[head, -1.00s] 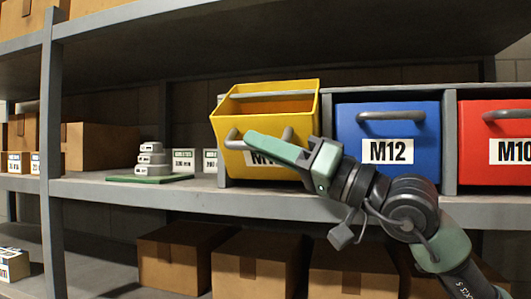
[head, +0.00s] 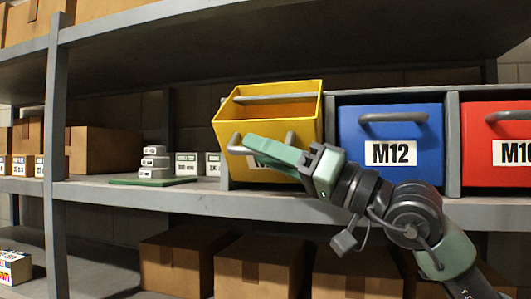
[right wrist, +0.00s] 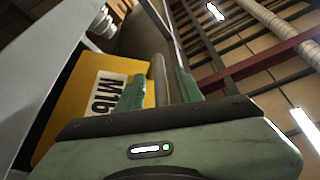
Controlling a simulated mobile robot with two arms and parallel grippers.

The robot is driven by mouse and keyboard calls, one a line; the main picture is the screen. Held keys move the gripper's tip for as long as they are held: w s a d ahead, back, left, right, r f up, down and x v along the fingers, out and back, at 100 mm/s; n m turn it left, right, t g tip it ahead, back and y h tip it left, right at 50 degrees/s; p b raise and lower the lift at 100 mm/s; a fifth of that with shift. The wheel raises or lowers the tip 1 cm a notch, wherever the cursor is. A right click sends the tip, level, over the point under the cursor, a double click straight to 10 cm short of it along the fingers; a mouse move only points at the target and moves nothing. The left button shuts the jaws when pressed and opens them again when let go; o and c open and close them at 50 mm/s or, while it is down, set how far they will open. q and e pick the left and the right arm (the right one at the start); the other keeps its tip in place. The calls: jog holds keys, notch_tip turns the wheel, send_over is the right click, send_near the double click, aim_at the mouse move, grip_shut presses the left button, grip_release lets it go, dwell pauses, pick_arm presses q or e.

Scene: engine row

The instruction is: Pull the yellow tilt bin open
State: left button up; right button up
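The yellow tilt bin (head: 222,130) is tipped forward in its frame at the left end of the bin row, and its open top shows. Its grey handle (head: 234,144) crosses the front and is partly hidden by my right gripper. My right gripper (head: 258,146) is at the bin's front and covers most of the label. In the right wrist view the yellow front (right wrist: 70,100) with its M16 label is beside the fingers. The grey handle bar (right wrist: 159,75) lies between the two parted fingers (right wrist: 160,88), with small gaps at its sides. My left gripper is not in view.
A blue M12 bin (head: 350,160) and a red bin (head: 480,165) are closed to the right. Stacked grey weights (head: 154,162) on a green mat (head: 125,181) sit left of the yellow bin. Cardboard boxes (head: 180,265) stand on the shelf below.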

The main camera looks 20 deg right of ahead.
jog(key=shift+s+d+f+b, duration=0.25)
jog(key=shift+s+d+b, duration=0.05)
jog(key=b+v, duration=0.2)
jog(key=v, duration=0.5)
jog(key=shift+b, duration=0.4)
jog(key=shift+r, duration=0.1)
